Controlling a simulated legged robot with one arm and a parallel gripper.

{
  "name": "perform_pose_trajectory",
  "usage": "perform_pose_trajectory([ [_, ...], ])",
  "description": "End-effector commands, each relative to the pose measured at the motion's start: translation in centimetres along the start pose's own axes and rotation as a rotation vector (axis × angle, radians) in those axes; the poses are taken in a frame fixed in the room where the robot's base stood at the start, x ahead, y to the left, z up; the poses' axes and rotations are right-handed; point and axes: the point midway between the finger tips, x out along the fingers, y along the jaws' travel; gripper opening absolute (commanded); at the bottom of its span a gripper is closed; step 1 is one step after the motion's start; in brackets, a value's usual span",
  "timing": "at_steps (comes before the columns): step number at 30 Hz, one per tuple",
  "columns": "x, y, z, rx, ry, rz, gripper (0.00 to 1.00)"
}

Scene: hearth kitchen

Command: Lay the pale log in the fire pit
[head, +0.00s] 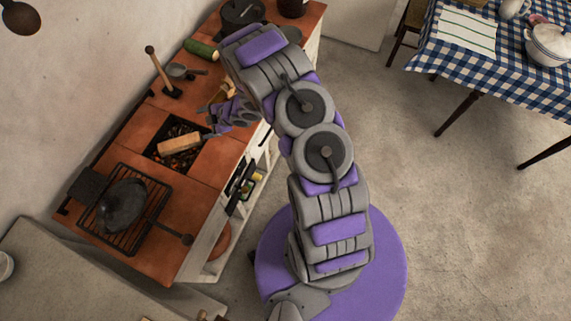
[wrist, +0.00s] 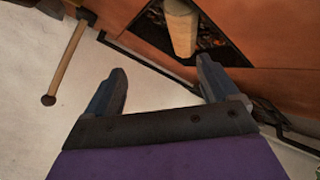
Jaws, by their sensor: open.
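The pale log (head: 180,143) lies over the coals within the square opening of the fire pit (head: 157,157), close to level, with its right end near the pit's edge in the head view. I cannot tell how deep it sits. The wrist view also shows the log (wrist: 181,28) and the pit's dark coals (wrist: 211,40) at the top. My gripper (head: 206,122) is open beside the log's right end in the head view. In the wrist view my gripper (wrist: 163,78) has its fingers wide apart with nothing between them, and the log is beyond the tips.
A grill rack (head: 122,236) with a dark lidded pan (head: 123,204) stands at the counter's near end. A wooden-handled tool (head: 161,71), a small pan (head: 183,71) and a green vegetable (head: 200,48) are behind the pit. A table with a checked cloth (head: 481,67) stands right; the floor between is clear.

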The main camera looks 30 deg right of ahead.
Motion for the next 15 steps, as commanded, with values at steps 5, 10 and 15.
perform_pose_trajectory([
  [5,-5.4,5.7,1.9,0.051,-0.246,0.05,0.88],
  [10,-11.6,9.5,2.4,0.15,-0.459,0.109,0.88],
  [15,-18.5,11.2,1.8,0.288,-0.645,0.165,0.88],
])
